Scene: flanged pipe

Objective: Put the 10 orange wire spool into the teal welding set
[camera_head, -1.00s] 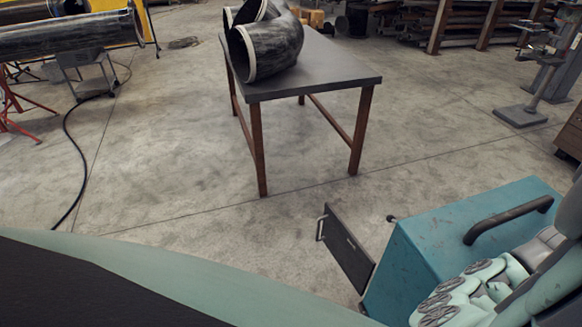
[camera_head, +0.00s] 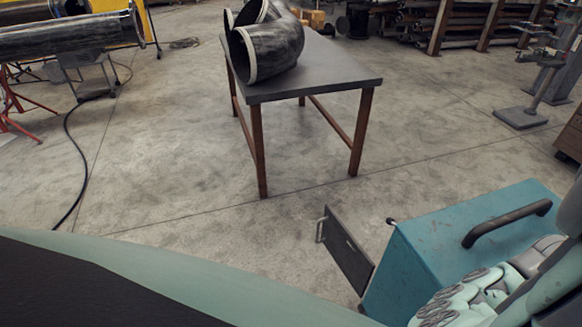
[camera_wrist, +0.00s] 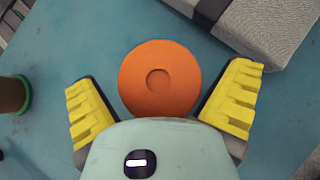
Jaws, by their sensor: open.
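The orange wire spool (camera_wrist: 160,78) shows in the wrist view as a round orange disc with a shallow round recess in its centre. It lies on a blue-teal surface (camera_wrist: 90,40). My gripper (camera_wrist: 162,100) is open, with one yellow ribbed finger on each side of the spool and a gap to each. The spool's lower edge is hidden by my gripper's body. In the head view, the teal welding set (camera_head: 440,245) is a box at the lower right with a black handle on top and a dark door panel (camera_head: 348,250) swung open at its left.
In the wrist view, a grey box (camera_wrist: 265,25) lies at the upper right and a brown cylinder with a green base (camera_wrist: 14,95) stands at the left. A table (camera_head: 330,70) with black pipe elbows (camera_head: 270,45) stands beyond open concrete floor.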

